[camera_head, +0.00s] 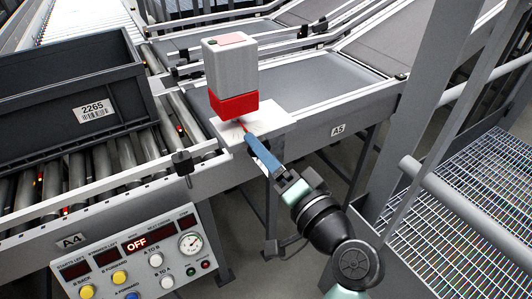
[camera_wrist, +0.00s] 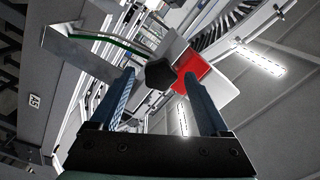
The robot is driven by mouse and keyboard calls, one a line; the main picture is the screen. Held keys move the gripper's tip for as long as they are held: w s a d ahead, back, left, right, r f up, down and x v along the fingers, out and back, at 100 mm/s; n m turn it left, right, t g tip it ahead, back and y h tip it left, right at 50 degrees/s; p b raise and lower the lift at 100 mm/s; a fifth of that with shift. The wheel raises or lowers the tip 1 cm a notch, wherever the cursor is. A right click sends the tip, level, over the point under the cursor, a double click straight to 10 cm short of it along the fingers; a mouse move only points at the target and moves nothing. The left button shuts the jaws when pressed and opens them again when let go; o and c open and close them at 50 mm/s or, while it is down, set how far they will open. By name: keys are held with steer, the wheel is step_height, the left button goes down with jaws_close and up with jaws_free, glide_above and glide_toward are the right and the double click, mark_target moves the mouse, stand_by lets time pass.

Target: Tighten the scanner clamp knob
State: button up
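The scanner, a grey box with a red lower part (camera_head: 232,80), stands above a pale plate (camera_head: 270,119) at the conveyor's side. Its red part (camera_wrist: 196,72) shows right of centre in the wrist view. A dark, lobed knob (camera_wrist: 160,74) appears between my fingertips in the wrist view, with a gap on each side; its depth is hard to tell. In the head view I cannot make out this knob beside the fingers. My gripper (camera_head: 249,137) has long blue fingers reaching up to the plate below the scanner. In the wrist view the fingers (camera_wrist: 159,78) are apart and empty.
A dark tote (camera_head: 70,85) labelled 2265 sits on the rollers at left. A control panel (camera_head: 135,258) with buttons and a gauge hangs below the conveyor. A metal post (camera_head: 415,100) and handrail (camera_head: 470,210) stand at right, beside the grated walkway (camera_head: 485,185).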

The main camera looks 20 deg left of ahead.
steer(key=v, duration=1.3)
steer(key=shift+w, duration=0.1)
